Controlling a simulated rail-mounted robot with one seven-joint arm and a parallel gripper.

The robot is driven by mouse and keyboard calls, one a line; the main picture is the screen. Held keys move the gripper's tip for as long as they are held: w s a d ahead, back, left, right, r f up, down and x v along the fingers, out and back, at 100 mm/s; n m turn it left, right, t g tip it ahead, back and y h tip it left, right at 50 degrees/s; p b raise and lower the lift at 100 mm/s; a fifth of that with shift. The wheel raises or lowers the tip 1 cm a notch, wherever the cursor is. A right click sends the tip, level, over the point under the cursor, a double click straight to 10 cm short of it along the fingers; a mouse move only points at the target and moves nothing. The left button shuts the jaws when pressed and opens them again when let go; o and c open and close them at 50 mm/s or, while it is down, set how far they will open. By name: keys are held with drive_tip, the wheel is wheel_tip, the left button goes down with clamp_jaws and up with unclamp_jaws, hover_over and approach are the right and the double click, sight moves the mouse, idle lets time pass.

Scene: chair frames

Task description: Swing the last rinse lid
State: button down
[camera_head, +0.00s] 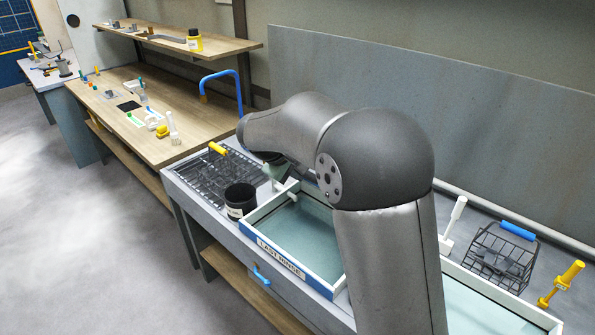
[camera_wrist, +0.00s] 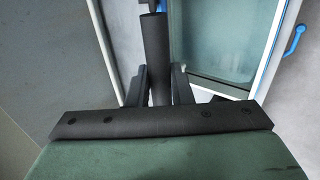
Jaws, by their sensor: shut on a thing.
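The last rinse basin (camera_head: 262,243) has a white rim, a blue front edge with a "LAST RINSE" label, and pale teal inside. Its right part is hidden behind my arm in the head view. In the wrist view the basin's white rim (camera_wrist: 268,45) and teal inside (camera_wrist: 222,40) are at the upper right. My gripper (camera_wrist: 160,92) is shut on a dark grey round bar (camera_wrist: 155,50), which runs up the picture between the fingers. I cannot tell whether this bar belongs to the lid. In the head view my fingers are mostly hidden, and no separate lid is clear.
A black cup (camera_head: 239,200) and a dark rack (camera_head: 208,175) stand left of the basin. A blue handle (camera_head: 261,279) sticks out in front. A wire basket (camera_head: 502,255) and a white-handled tool (camera_head: 453,222) are right of my arm. A grey panel (camera_head: 450,110) stands behind.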

drive_tip(key=w+d+r+p, duration=0.2)
drive_tip(key=w+d+r, duration=0.2)
drive_tip(key=shift+d+r, duration=0.25)
drive_tip(key=shift+d, duration=0.05)
drive_tip(key=shift+w, duration=0.1)
